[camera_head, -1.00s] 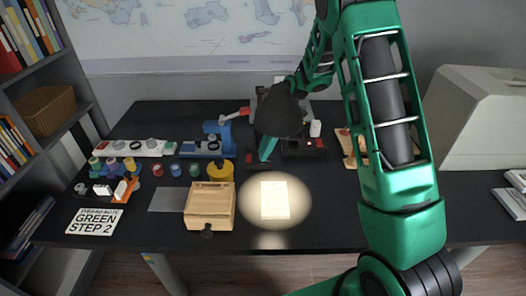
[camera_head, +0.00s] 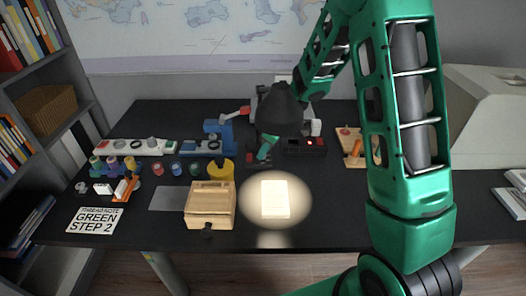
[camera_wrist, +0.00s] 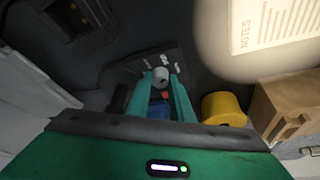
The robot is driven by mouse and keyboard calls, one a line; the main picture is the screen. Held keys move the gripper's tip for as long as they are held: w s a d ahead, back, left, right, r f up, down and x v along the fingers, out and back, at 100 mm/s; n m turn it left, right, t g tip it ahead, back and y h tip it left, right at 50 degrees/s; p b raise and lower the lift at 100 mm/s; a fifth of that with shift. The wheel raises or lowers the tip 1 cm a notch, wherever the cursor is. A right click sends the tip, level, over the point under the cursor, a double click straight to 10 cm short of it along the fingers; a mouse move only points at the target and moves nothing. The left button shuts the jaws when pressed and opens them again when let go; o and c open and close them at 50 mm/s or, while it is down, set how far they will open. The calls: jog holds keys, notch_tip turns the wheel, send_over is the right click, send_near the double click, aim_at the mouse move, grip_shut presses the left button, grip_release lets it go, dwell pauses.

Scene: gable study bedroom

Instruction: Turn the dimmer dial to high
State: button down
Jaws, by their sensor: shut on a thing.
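The dimmer dial (camera_wrist: 161,77) is a small grey knob on a dark plate (camera_wrist: 135,72) with pale markings around it. In the wrist view the green fingers of my gripper (camera_wrist: 160,80) stand on both sides of it and are shut on it. The dial's pointer is too small to read. In the head view my gripper (camera_head: 265,149) is at the dark plate behind the lit note, and the fingers and my wrist hide the dial. The lit note sheet (camera_head: 274,200) lies in a bright round pool of light on the desk.
A yellow round container (camera_head: 221,170) and a wooden box (camera_head: 209,205) stand to the left. A dark box with a red light (camera_head: 306,146) and a wooden board (camera_head: 352,150) are to the right. The desk's front right is clear.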

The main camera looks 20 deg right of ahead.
jog(key=shift+w+r+m+t, duration=0.2)
jog(key=shift+w+m+t, duration=0.1)
jog(key=shift+m, duration=0.2)
jog(key=c, duration=1.6)
grip_release()
jog(key=shift+s+f, duration=0.1)
jog(key=shift+s, duration=0.1)
jog(key=v, duration=1)
jog(key=shift+r, duration=0.35)
jog(key=shift+o, duration=0.2)
